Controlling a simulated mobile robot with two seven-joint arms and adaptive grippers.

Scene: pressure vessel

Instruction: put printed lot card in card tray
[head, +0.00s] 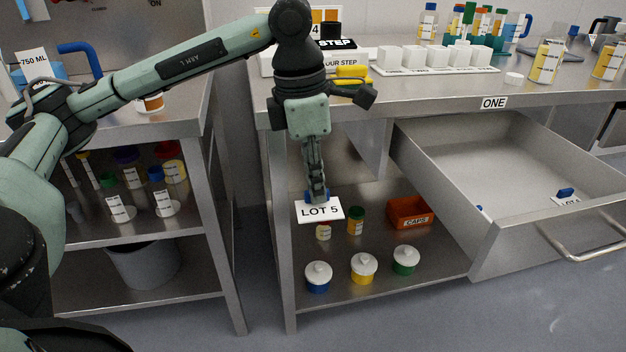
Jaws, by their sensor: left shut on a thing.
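My left gripper (318,194) points down and is shut on the printed lot card (320,210), gripping it at its blue tab. The white card reads "LOT 5". It hangs in front of the lower shelf of the right bench, left of the open drawer (475,185). In the drawer, another white card with a blue tab (566,193) lies near the front, its print partly hidden. A second blue tab shows just over the drawer's side wall. I cannot make out a separate card tray. My right gripper is not in view.
The drawer juts out from under the benchtop marked "ONE" (493,103); most of its floor is bare. An orange "CAPS" bin (410,213) and several lidded jars stand on the lower shelf. A left bench (188,110) holds bottles and a grey bucket (143,262).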

